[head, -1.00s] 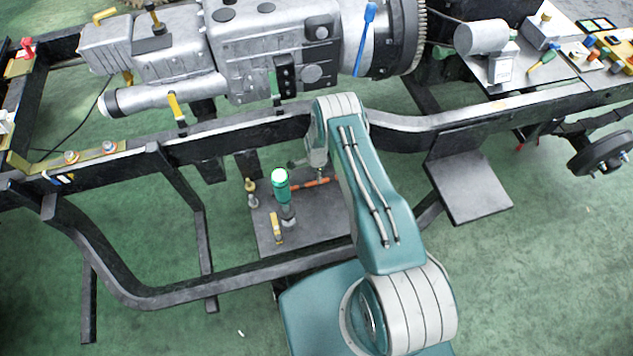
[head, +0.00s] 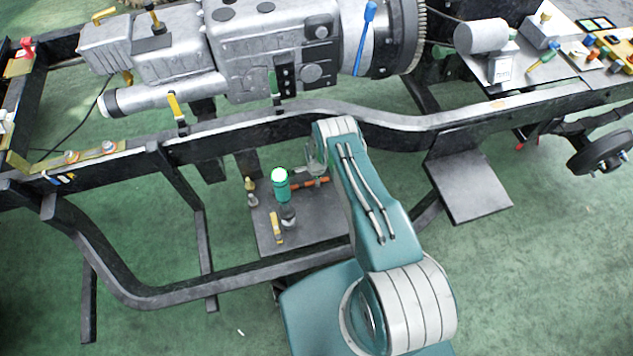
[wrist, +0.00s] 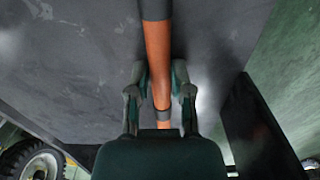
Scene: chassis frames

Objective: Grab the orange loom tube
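The orange loom tube (head: 310,183) lies low over the dark lower plate, partly hidden by my gripper in the head view. In the wrist view the tube (wrist: 157,65) runs lengthwise between my fingers, with grey bands at its top end and near the palm. In the head view my gripper (head: 317,163) is small and reaches down to the tube from above.
A yellow-handled tool (head: 276,226) and small brass fittings (head: 250,188) are on the same plate (head: 325,228). The chassis rail (head: 240,134) runs behind and another rail (head: 225,274) in front.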

